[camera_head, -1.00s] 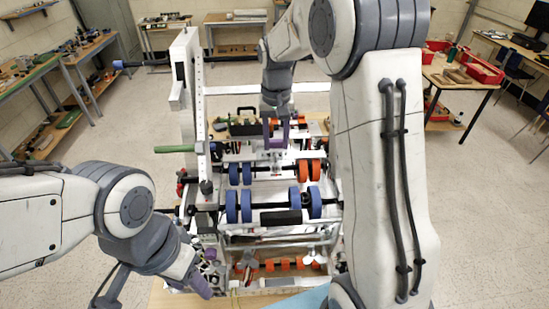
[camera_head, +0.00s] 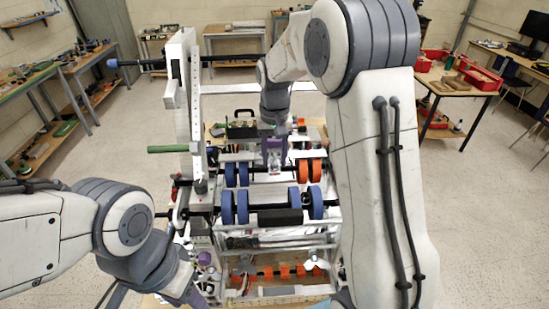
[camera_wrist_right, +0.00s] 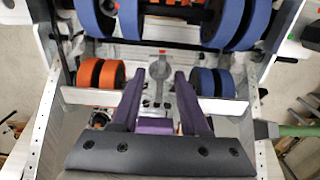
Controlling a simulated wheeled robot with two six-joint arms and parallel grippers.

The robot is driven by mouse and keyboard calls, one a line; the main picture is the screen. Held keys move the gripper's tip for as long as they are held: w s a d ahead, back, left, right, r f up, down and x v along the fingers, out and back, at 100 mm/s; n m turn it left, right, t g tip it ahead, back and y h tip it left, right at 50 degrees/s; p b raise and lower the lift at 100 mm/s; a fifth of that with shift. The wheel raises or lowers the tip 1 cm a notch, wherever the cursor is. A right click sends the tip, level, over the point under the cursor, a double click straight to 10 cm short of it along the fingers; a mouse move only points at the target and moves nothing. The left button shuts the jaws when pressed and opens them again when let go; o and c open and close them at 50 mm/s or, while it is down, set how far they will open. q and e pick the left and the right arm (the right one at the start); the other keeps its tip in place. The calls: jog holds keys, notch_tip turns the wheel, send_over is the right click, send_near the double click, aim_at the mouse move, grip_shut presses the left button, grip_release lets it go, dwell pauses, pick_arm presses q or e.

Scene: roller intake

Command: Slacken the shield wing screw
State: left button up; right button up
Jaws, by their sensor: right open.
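My right gripper (camera_head: 272,152) points down over the middle of the roller machine (camera_head: 205,130), behind the front blue wheels. In the right wrist view its two purple fingers (camera_wrist_right: 159,88) are apart with nothing gripped. A grey upright piece with a rounded head (camera_wrist_right: 158,68) shows between and beyond the fingertips; it may be the shield wing screw, but I cannot tell for sure. A pale wing-shaped knob (camera_head: 310,261) sits low on the machine's front. My left gripper (camera_head: 194,293) is low at the front left, partly cut off, and its jaw state is unclear.
Blue wheels (camera_head: 228,207) and orange wheels (camera_head: 303,171) sit on shafts around my right gripper. A green rod (camera_head: 168,149) sticks out to the left of the white upright plate. Side tables with parts stand along the walls; the floor between is clear.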

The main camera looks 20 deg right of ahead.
grip_shut()
jog(key=shift+r+n+p, duration=0.1)
jog(key=shift+n+p, duration=0.3)
jog(key=shift+n, duration=1)
jog(key=shift+n+p, duration=0.35)
jog(key=shift+n, duration=1.15)
